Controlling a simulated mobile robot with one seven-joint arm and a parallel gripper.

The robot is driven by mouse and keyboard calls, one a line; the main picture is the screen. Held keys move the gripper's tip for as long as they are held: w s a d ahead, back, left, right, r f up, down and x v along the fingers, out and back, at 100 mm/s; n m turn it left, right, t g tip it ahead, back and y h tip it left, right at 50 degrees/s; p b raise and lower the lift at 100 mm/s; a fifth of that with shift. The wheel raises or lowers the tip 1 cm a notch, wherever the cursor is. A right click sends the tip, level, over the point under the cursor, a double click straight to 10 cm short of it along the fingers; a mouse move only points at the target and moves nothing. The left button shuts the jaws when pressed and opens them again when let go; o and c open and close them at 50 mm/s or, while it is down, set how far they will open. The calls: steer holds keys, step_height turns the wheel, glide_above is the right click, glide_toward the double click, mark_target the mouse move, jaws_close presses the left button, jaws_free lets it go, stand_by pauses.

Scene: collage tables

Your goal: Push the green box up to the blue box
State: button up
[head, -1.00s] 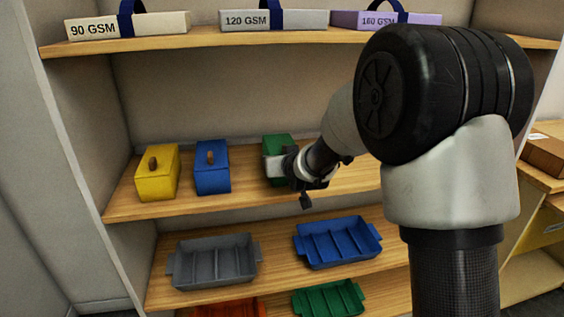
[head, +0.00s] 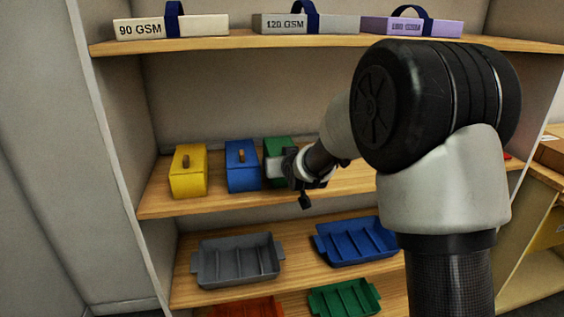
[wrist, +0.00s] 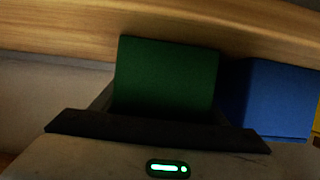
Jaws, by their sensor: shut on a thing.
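The green box (head: 277,147) stands on the middle shelf, just right of the blue box (head: 241,172), which has a brown handle on top. My gripper (head: 277,168) is at the front of the green box, shut on it, and hides its lower front. In the wrist view the green box (wrist: 165,80) fills the middle between my fingers, with the blue box (wrist: 266,98) close at its right.
A yellow box (head: 188,174) stands left of the blue box. The upper shelf (head: 300,43) is above with several labelled packs. Grey (head: 237,272), blue (head: 330,260) and green trays (head: 345,302) lie on the shelves below. My arm hides the shelf's right part.

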steer(key=o, duration=1.2)
steer(key=p+v, duration=0.3)
steer(key=v, duration=1.4)
steer(key=shift+s+d, duration=0.15)
steer(key=shift+s, duration=0.05)
